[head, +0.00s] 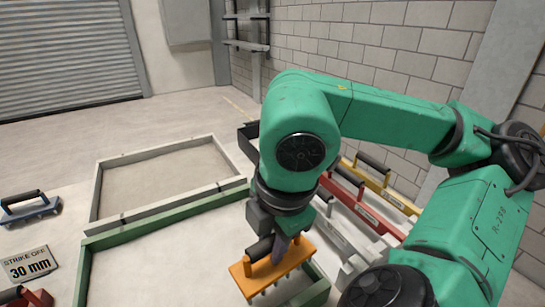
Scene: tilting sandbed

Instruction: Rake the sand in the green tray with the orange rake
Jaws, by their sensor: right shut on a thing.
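The orange rake (262,276) hangs from my right gripper (279,245), which is shut on the rake's dark handle. Its short tines point down over the right part of the green tray (150,215). I cannot tell whether the tines touch the sand (165,268). The sand looks pale and smooth where it shows. My right arm and the rake hide the tray's right side, and the frame cuts off its near side. My left gripper is not in view.
A grey-white framed tray (150,154) adjoins the green one behind. Yellow (385,180), red (345,195) and white tools stand to the right, partly behind my arm. At left are a blue tool (30,210), a "STRIKE OFF 30 mm" sign (30,266) and a red tool (28,298).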

